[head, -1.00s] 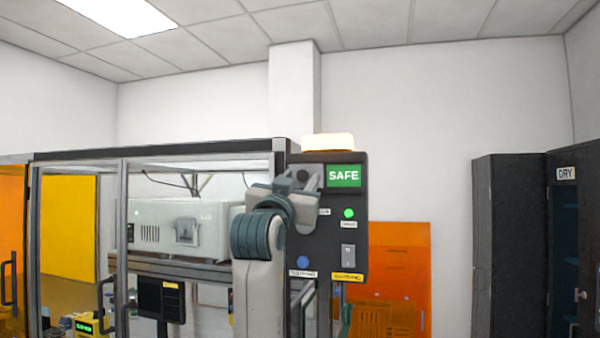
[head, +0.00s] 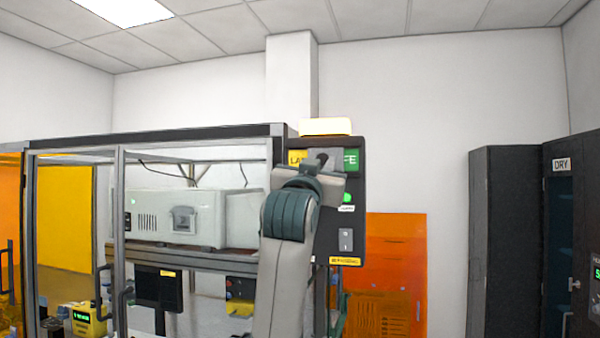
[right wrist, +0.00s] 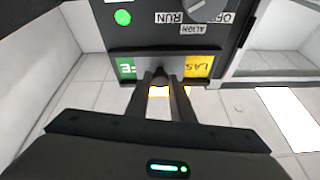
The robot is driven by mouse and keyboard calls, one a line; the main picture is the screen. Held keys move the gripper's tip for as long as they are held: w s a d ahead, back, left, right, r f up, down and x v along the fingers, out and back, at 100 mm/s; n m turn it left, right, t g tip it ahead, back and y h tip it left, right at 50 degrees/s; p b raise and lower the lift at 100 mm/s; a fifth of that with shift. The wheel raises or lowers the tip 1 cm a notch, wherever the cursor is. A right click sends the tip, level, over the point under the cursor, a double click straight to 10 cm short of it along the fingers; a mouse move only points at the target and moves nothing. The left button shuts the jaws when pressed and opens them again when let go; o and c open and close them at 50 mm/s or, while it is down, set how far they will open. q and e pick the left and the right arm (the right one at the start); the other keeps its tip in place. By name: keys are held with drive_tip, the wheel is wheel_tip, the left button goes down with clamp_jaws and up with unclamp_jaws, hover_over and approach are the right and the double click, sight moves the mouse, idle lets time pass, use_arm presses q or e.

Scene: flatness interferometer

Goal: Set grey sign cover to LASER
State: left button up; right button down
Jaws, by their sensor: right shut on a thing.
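The black sign panel (head: 352,208) stands at the right end of the enclosure. Its yellow sign, reading LA (head: 296,158), shows on the left and its green sign, reading FE (head: 351,160), on the right. The grey sign cover (right wrist: 125,68) lies between them, over part of each; the right wrist view shows this upside down, with the green left and yellow LAS (right wrist: 200,67) right. My right gripper (right wrist: 160,80) is shut on the cover's knob at the cover's middle. In the head view my right gripper (head: 320,163) hides much of the cover. My left gripper is out of view.
A glowing lamp (head: 325,126) sits atop the panel. Below the signs are a green light (head: 347,197) and a rocker switch (head: 346,239). A rotary knob (right wrist: 205,9) shows in the wrist view. The glazed enclosure frame (head: 119,215) is left; a dark cabinet (head: 494,240) is right.

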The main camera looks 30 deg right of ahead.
sight(341, 162)
drive_tip(key=s+d, duration=0.2)
drive_tip(key=s, duration=0.1)
drive_tip(key=shift+d+b, duration=0.35)
drive_tip(key=shift+w+a, duration=0.1)
drive_tip(key=shift+a, duration=0.05)
drive_tip(key=c, duration=1.5)
unclamp_jaws()
drive_tip(key=shift+c, duration=0.2)
drive_tip(key=shift+s+d, duration=0.2)
drive_tip(key=shift+s, duration=0.05)
drive_tip(key=shift+w+a, duration=0.1)
drive_tip(key=shift+a+f, duration=0.1)
drive_tip(key=shift+a, duration=0.05)
drive_tip(key=b+v, duration=0.9)
drive_tip(key=v, duration=0.8)
drive_tip(key=shift+s, duration=0.3)
